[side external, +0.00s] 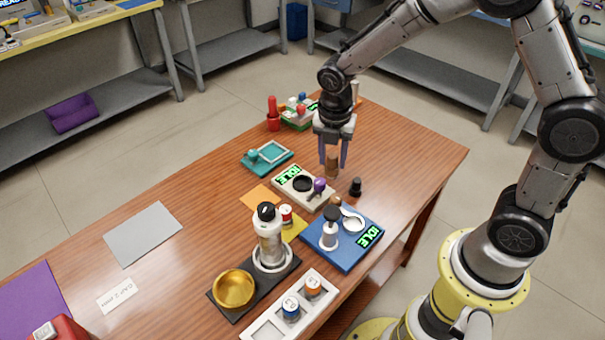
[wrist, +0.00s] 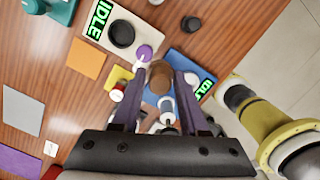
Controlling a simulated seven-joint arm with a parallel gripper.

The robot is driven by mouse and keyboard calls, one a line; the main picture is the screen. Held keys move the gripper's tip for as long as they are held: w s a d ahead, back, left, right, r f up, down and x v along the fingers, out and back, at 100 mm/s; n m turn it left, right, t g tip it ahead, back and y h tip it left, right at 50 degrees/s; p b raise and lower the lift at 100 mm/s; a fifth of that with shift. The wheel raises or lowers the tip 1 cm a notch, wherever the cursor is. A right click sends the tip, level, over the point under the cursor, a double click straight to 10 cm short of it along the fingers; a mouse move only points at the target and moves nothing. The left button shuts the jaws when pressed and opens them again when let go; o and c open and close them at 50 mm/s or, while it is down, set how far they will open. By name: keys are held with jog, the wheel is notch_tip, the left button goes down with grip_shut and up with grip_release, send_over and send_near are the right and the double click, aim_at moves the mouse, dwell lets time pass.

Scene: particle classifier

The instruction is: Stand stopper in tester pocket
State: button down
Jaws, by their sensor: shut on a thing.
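The brown stopper (side external: 331,167) looks like a short cork. My gripper (side external: 334,160) has purple fingers pointing down and is shut on it. The stopper also shows between the fingertips in the wrist view (wrist: 159,78). It hangs above the table, behind and right of a beige device (side external: 318,200). That device has a green IDLE display, a dark round pocket (side external: 303,184) and a purple knob (side external: 319,185). The pocket looks empty in the wrist view (wrist: 122,34). Which device is the tester is not labelled legibly.
A blue device (side external: 345,252) with its own IDLE display, a white ring and a black-topped vial stands in front. A small black piece (side external: 356,187) stands right of the beige device. A teal tray (side external: 267,158) lies behind left. Bare table lies to the right.

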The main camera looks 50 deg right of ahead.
jog(key=w, duration=0.1)
jog(key=w+f, duration=0.1)
jog(key=w, duration=0.2)
jog(key=shift+f, duration=0.4)
jog(key=w+f, duration=0.4)
jog(key=shift+w+a+f, duration=0.1)
jog(key=shift+f, duration=0.3)
jog(key=shift+w+f, duration=0.55)
jog(key=shift+f, duration=1.55)
jog(key=shift+f, duration=0.1)
jog(key=shift+c, duration=2.2)
grip_release()
